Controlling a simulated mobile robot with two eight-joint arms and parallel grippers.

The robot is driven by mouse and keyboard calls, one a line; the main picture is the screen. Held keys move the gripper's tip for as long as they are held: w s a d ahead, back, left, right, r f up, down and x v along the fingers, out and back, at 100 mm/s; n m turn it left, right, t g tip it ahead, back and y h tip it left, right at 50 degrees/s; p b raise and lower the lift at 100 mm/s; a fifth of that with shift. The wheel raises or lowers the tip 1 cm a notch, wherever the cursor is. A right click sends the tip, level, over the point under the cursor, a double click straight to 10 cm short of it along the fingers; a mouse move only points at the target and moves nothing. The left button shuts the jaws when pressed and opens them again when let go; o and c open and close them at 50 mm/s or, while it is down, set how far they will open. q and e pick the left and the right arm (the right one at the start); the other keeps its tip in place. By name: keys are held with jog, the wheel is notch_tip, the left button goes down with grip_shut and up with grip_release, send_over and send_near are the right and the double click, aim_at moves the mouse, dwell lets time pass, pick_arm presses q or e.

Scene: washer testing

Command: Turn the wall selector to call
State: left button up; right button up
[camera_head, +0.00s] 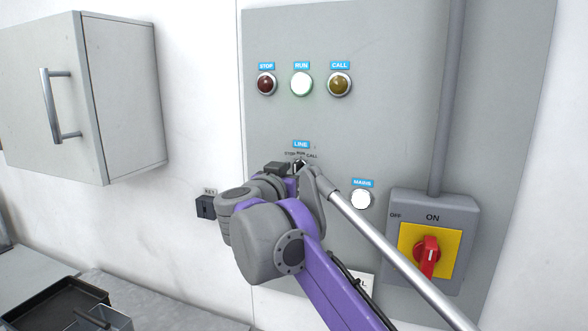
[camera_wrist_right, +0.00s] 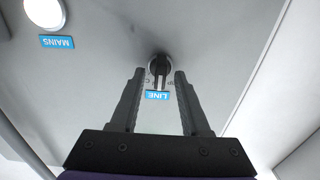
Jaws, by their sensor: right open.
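The wall selector (camera_wrist_right: 158,68) is a dark knob with a raised bar, beside the blue LINE label (camera_wrist_right: 157,95) in the wrist view, which is upside down. Its bar lines up with that label. In the head view the LINE label (camera_head: 301,144) has STOP, RUN and CALL marks below it, and the knob is mostly hidden by my right gripper (camera_head: 298,166). In the wrist view my right gripper (camera_wrist_right: 160,72) is open, its fingertips on either side of the knob, with gaps. I cannot tell how deep they reach. My left gripper is not in view.
Above are a dark red STOP lamp (camera_head: 266,84), a lit RUN lamp (camera_head: 301,84) and an unlit amber CALL lamp (camera_head: 339,84). A lit MAINS lamp (camera_head: 361,199) and a red rotary switch (camera_head: 427,257) are right. A key box (camera_head: 206,206) and cabinet (camera_head: 125,95) are left.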

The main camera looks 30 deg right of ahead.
grip_shut()
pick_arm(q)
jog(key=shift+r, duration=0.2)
pick_arm(e)
jog(key=shift+m, duration=0.3)
jog(key=m+p, duration=0.1)
jog(key=m, duration=0.3)
jog(key=shift+s+p, duration=0.1)
jog(key=shift+p, duration=0.25)
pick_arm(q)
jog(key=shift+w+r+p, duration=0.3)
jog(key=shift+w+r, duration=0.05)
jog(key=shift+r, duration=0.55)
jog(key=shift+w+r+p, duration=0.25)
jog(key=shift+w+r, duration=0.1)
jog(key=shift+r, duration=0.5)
pick_arm(e)
jog(key=shift+d+f+m, duration=0.1)
jog(key=shift+m, duration=2)
grip_release()
